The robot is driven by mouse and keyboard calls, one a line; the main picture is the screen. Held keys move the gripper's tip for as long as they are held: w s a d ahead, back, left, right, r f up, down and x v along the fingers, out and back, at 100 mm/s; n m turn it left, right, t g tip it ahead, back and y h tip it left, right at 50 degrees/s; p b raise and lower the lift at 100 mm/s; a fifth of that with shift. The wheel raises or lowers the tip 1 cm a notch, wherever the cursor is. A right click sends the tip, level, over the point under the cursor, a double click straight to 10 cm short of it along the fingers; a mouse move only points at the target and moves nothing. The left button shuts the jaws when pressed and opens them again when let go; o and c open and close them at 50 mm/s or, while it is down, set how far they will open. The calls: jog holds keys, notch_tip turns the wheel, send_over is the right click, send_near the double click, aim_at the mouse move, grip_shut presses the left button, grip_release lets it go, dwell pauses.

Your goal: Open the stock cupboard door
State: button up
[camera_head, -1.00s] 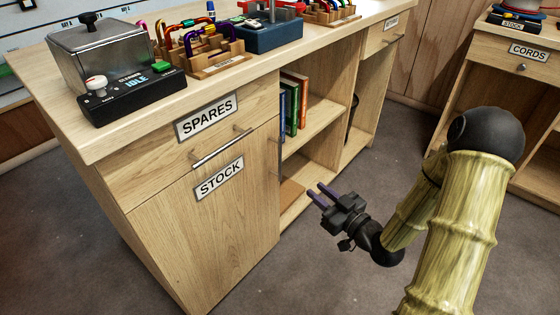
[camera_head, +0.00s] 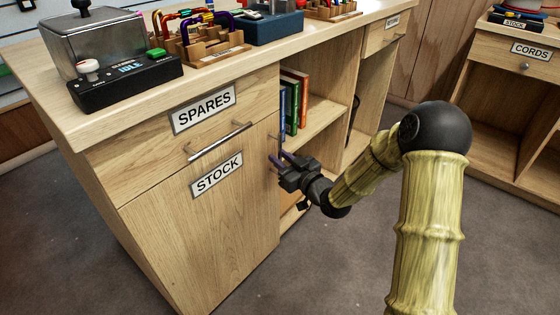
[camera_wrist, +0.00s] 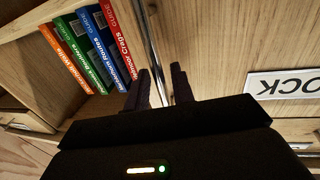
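The stock cupboard door (camera_head: 205,240) is the pale wooden front with the STOCK label (camera_head: 216,175), below the SPARES drawer (camera_head: 190,125). It looks shut. In the wrist view its slim metal bar handle (camera_wrist: 152,50) runs between my fingers, and the label (camera_wrist: 285,85) shows at the right. My gripper (camera_head: 281,160) is at the door's right edge, fingers pointing toward the handle. In the wrist view my gripper (camera_wrist: 160,82) is open, with one dark finger on each side of the bar. I cannot tell whether either finger touches it.
Open shelves with upright books (camera_head: 293,100) lie just right of the door, close to my gripper. The SPARES drawer's bar handle (camera_head: 218,142) juts out above. A sealing machine (camera_head: 125,80) and carabiner racks (camera_head: 208,45) stand on the counter. The floor in front is clear.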

jog(key=shift+w+a, duration=0.2)
jog(key=shift+w, duration=0.05)
grip_shut()
jog(key=shift+d, duration=0.15)
